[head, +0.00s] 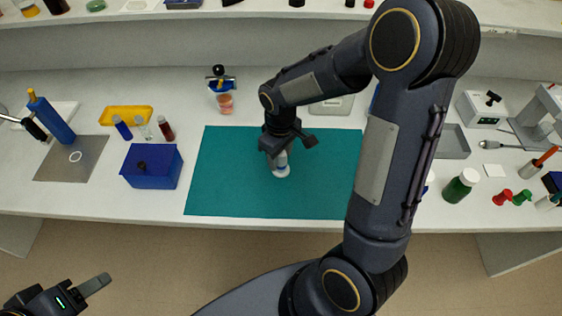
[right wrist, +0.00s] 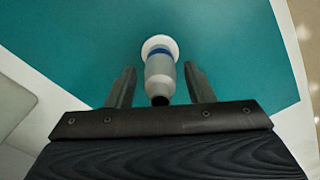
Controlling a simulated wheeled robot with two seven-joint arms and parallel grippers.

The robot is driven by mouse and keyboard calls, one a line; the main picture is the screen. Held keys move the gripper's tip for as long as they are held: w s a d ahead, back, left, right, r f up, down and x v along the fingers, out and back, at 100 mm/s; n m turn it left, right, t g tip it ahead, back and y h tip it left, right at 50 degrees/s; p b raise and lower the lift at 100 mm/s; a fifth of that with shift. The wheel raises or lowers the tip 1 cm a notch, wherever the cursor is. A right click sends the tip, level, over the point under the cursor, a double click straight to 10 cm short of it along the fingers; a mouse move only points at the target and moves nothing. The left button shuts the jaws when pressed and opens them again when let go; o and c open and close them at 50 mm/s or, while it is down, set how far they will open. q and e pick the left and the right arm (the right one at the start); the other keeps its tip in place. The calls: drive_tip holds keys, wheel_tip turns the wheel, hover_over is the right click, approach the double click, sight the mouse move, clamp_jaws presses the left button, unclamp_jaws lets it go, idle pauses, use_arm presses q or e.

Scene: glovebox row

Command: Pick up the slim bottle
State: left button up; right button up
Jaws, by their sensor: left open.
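The slim bottle (head: 281,170) stands on the teal mat (head: 225,180), partly hidden by my right gripper above it. In the right wrist view the slim bottle (right wrist: 160,72) has a grey-white body, a blue band, a wide white end and a dark end towards the gripper. My right gripper (head: 288,149) reaches down over the bottle. In the right wrist view its fingers (right wrist: 159,70) are apart, one on each side of the bottle, with a gap on both sides. My left gripper (head: 88,289) is open and empty at the lower left, off the bench front.
Left of the mat are a blue box (head: 152,168), small vials and a yellow tray (head: 126,115). A cup (head: 225,103) stands behind the mat. A green bottle (head: 461,186) stands to the right. The mat around the slim bottle is clear.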

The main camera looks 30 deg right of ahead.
drive_tip(key=c, duration=0.9)
drive_tip(key=shift+r, duration=0.1)
drive_tip(key=shift+c, duration=0.2)
